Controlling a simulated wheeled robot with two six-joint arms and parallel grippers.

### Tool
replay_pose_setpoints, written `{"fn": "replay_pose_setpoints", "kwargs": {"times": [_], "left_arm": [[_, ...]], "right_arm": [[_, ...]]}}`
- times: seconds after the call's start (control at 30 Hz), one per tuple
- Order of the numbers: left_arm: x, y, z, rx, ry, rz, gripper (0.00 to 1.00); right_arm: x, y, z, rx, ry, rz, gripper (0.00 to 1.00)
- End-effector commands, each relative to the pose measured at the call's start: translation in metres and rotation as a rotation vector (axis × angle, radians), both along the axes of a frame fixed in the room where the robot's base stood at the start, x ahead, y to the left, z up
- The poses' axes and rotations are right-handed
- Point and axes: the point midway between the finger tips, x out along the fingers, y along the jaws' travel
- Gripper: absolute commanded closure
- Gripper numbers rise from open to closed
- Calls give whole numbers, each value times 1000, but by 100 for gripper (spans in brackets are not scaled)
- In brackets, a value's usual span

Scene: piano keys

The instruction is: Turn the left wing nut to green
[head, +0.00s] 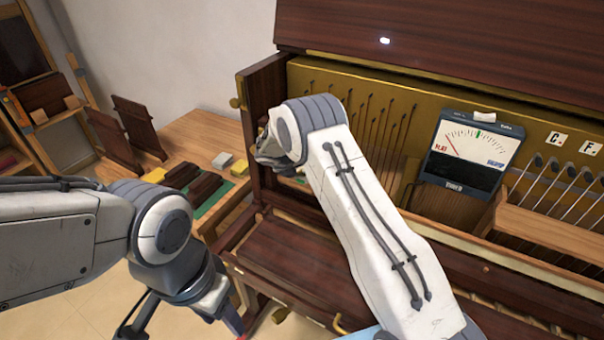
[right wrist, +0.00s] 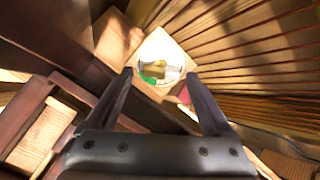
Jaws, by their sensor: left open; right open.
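In the right wrist view, a small gold wing nut (right wrist: 157,67) sits on a round dial (right wrist: 172,73) on a pale wooden block. A green patch shows on the dial's lower left. My right gripper (right wrist: 159,74) is open, with its two fingertips on either side of the dial in the picture; I cannot tell the remaining distance. In the head view my right gripper (head: 268,155) is mostly hidden behind its own wrist, and so is the wing nut. My left gripper (head: 185,330) is open and empty, low at the left, cut by the frame edge.
A meter (head: 473,150) stands on the piano, its red needle at the FLAT end and a green mark at the top. The piano's left side panel (head: 258,115) is close to my right gripper. A side table (head: 195,140) holds dark wooden pieces and yellow and white blocks.

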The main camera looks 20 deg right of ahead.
Motion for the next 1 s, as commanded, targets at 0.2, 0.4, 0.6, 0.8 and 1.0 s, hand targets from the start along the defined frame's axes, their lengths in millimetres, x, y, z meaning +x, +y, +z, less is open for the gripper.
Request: {"fn": "replay_pose_setpoints", "kwargs": {"times": [0.2, 0.4, 0.6, 0.8, 1.0], "left_arm": [[0, 0, -1, 0, 0, 0, 50], [0, 0, -3, 0, 0, 0, 50], [0, 0, -4, 0, 0, 0, 50], [0, 0, -5, 0, 0, 0, 50], [0, 0, -4, 0, 0, 0, 50]], "right_arm": [[3, -4, -6, 0, 1, 0, 15], [6, -7, -10, 0, 0, -2, 15], [8, -9, -15, 0, 0, -2, 15], [11, -12, -20, 0, 0, -2, 15], [12, -12, -19, 0, 0, 0, 15]]}}
